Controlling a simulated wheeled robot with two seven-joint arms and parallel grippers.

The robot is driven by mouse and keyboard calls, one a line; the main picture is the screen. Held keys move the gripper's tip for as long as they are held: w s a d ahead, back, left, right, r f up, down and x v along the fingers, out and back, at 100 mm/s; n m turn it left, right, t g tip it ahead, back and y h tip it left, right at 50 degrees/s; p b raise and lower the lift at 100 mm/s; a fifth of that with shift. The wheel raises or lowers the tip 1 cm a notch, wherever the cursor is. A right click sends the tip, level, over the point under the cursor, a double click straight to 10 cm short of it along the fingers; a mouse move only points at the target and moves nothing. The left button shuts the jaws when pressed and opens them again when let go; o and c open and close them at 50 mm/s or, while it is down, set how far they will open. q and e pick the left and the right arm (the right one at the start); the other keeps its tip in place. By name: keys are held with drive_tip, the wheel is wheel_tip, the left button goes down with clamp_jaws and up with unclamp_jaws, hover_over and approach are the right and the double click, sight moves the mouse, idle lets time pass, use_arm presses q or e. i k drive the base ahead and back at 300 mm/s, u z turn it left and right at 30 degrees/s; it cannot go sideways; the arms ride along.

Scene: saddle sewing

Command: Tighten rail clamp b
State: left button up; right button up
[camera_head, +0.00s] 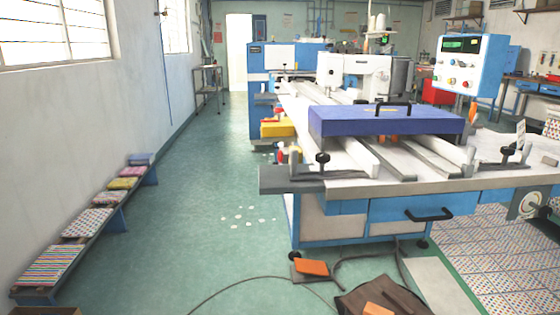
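The machine table (420,186) stands right of centre, with pale rails (357,155) running back from its front edge. A clamp with a black knob (322,158) sits at the left front of the table. Another black-knobbed clamp (508,151) sits at the right front. I see no letters on them, so I cannot tell which one is rail clamp b. Whether either is tight does not show. Neither of my grippers is in view.
A blue-purple cover with a black handle (385,121) spans the rails. A control box (470,64) hangs at the right. A low bench (122,212) with fabrics lines the left wall. A cable and an orange pedal-like piece (311,267) lie in front. The left aisle is mostly clear.

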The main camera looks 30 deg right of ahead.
sight(322, 159)
drive_tip(key=u, duration=1.4)
drive_tip(key=k, duration=0.9)
drive_tip(key=z, duration=1.6)
drive_tip(key=i, duration=0.45)
